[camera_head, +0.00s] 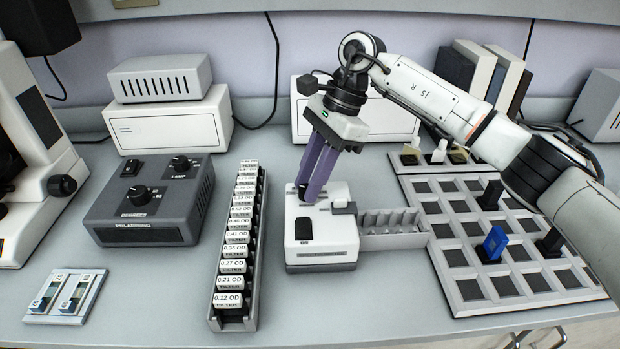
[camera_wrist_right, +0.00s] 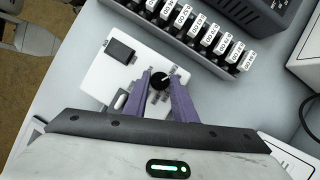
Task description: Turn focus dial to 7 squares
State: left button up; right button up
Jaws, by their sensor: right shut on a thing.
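My right gripper (camera_head: 308,192) reaches down from above onto a white box (camera_head: 318,235) at the middle of the bench. Its purple fingers are shut on a round black dial (camera_wrist_right: 159,81) on the box top. In the right wrist view the dial has a pale pointer line and sits between the two fingertips. In the head view the fingers largely hide the dial. A black switch (camera_head: 304,229) is on the same box, in front of the dial. The markings around the dial are too small to read. My left gripper is not in view.
A rack of labelled filters (camera_head: 235,262) stands close left of the box, with a dark control unit (camera_head: 150,208) beyond it. A grey compartment tray (camera_head: 392,238) adjoins the box on the right. A gridded board (camera_head: 505,290) with several small blocks lies farther right.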

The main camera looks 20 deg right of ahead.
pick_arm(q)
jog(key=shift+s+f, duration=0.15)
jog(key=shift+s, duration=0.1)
pick_arm(e)
jog(key=o, duration=1)
jog(key=shift+r, duration=0.1)
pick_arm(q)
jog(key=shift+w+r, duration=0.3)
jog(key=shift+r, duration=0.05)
pick_arm(e)
jog(key=v, duration=1)
jog(key=shift+r, duration=0.1)
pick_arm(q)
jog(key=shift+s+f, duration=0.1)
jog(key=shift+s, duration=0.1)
